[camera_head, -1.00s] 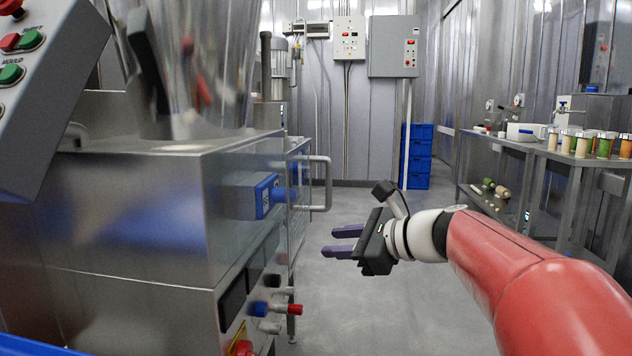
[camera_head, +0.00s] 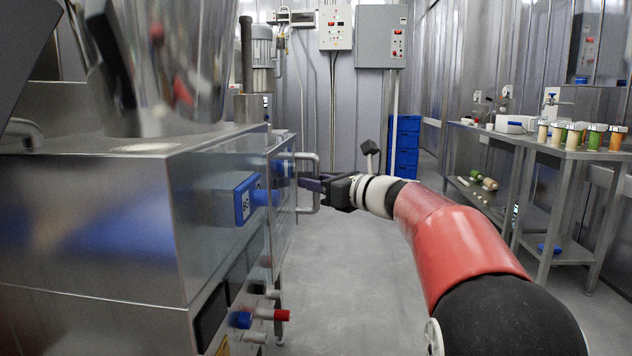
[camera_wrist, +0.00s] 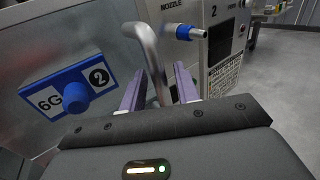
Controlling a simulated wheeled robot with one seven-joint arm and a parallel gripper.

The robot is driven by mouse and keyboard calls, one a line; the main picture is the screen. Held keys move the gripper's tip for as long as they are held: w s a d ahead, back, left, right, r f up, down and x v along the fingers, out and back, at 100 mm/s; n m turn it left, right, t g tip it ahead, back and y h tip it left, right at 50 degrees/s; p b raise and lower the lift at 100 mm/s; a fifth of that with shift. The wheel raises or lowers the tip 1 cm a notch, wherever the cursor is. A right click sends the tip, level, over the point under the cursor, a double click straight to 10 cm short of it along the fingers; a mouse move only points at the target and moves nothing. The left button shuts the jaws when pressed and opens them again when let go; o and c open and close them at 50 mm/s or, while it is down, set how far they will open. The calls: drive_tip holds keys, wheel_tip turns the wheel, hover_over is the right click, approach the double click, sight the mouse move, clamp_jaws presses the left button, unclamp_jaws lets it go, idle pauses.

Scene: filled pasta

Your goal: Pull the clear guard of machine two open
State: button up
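The metal bar handle (camera_head: 316,166) stands out from the side of the steel machine marked 2. It also shows in the wrist view (camera_wrist: 152,50), running down between my two purple fingers. The clear guard itself is hard to tell from the shiny machine side. My gripper (camera_head: 306,184) is at the handle, with its fingers apart on either side of the bar in the wrist view (camera_wrist: 160,88). Whether either finger touches the bar cannot be told. The lower part of the handle is hidden by my gripper in the wrist view.
A blue knob plate (camera_wrist: 68,95) marked 6G and 2 is left of the handle. A blue-tipped nozzle (camera_wrist: 184,32) sticks out beyond it. Red and blue valves (camera_head: 262,317) jut out low on the nearer machine. The aisle floor (camera_head: 345,270) is clear; benches (camera_head: 560,150) stand right.

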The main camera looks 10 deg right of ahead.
drive_tip(key=shift+c, duration=0.2)
clamp_jaws()
